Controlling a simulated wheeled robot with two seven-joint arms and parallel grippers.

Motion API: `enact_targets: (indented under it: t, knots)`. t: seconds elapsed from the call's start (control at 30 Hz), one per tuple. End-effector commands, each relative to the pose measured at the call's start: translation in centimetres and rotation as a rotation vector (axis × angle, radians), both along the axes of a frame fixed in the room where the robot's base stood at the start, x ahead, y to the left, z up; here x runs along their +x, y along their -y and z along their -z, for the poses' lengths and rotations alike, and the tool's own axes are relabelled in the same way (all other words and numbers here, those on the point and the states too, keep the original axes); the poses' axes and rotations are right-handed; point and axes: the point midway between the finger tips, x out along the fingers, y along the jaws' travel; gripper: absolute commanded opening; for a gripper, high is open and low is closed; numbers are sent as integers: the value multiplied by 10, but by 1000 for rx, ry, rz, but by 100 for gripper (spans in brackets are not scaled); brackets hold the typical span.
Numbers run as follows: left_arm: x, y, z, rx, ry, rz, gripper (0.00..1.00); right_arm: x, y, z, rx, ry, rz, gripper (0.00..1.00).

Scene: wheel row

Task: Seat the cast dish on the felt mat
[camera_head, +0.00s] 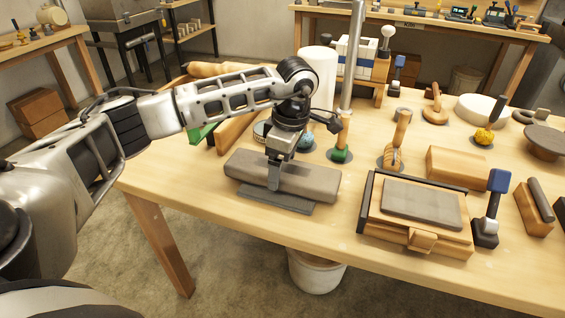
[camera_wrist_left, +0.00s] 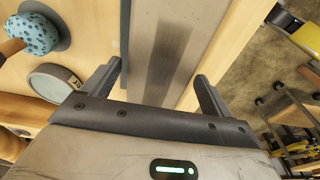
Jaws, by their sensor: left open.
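A long grey rounded piece (camera_head: 315,180), which I take to be the cast dish, lies near the table's front left edge. A thin dark grey flat piece (camera_head: 285,203), perhaps the felt mat, shows beneath and in front of it. My left gripper (camera_head: 275,184) is open over the middle of the long piece, one finger in front of its near side. In the left wrist view the grey piece (camera_wrist_left: 155,45) runs between the parted fingers of the left gripper (camera_wrist_left: 158,88). I cannot tell whether the fingers touch it. My right gripper is not in view.
A wooden box with a grey slab (camera_head: 420,204) stands to the right, with a blue-topped tool (camera_head: 490,210) beside it. A green-based wooden handle (camera_head: 342,140) and a white cylinder (camera_head: 318,75) stand behind the gripper. A dark round dish-like piece (camera_head: 546,139) sits far right.

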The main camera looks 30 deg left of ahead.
Motion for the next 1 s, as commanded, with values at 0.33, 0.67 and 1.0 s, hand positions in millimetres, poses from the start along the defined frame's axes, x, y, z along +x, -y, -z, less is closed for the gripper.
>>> enact_targets:
  t: [0.33,0.67,1.0]
  knots:
    - [0,1,-11,0,0,0,85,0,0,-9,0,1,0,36]
    - [0,2,-15,0,0,0,85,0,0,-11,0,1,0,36]
    - [0,2,-14,0,-2,1,100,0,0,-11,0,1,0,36]
